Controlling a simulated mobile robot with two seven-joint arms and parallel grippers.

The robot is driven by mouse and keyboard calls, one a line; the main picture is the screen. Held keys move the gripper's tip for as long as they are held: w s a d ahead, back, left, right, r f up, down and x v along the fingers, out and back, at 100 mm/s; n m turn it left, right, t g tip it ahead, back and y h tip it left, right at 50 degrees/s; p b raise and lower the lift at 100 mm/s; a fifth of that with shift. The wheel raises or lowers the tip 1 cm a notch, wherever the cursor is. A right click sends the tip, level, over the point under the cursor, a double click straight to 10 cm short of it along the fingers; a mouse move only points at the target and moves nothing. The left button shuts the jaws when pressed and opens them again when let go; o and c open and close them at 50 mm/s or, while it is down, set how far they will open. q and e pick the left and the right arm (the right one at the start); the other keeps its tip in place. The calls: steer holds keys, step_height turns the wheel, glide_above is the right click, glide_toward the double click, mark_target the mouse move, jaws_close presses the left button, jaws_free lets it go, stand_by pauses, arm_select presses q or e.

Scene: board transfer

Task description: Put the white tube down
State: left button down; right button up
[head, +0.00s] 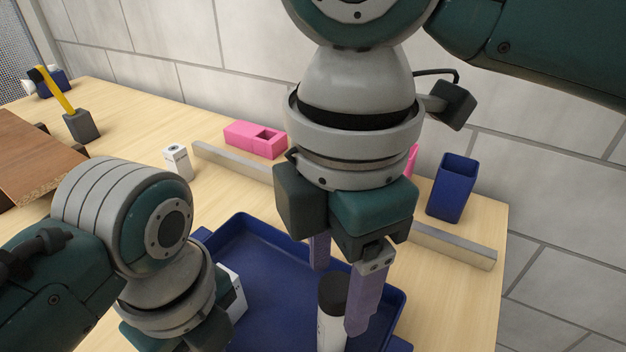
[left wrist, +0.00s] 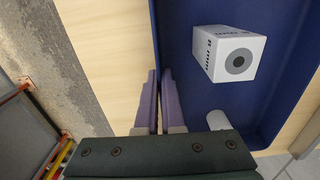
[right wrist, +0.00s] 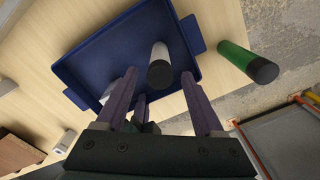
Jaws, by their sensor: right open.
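The white tube with a black cap (head: 331,318) stands about upright at the blue tray (head: 262,262). In the right wrist view the tube (right wrist: 160,52) shows over the tray floor, cap towards me. My right gripper (head: 338,290) is open, its purple fingers on either side of the tube near the cap, with gaps visible in the right wrist view. My left gripper (left wrist: 160,75) has its fingers close together with nothing between them, beside the tray's edge. In the left wrist view a white rounded end (left wrist: 218,120), probably the tube, is partly hidden.
A white box with a grey disc (left wrist: 228,55) lies in the tray. A green tube with a black cap (right wrist: 245,62) is outside the tray. A grey bar (head: 455,245), a blue cup (head: 452,188) and a pink block (head: 250,138) stand behind. A brown board (head: 30,150) is at left.

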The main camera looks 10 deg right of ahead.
step_height(320, 180, up, 5)
steer(key=shift+r, duration=0.2)
arm_select(q)
steer(key=c, duration=1)
jaws_free()
steer(key=shift+o, duration=0.2)
steer(key=shift+r, duration=0.1)
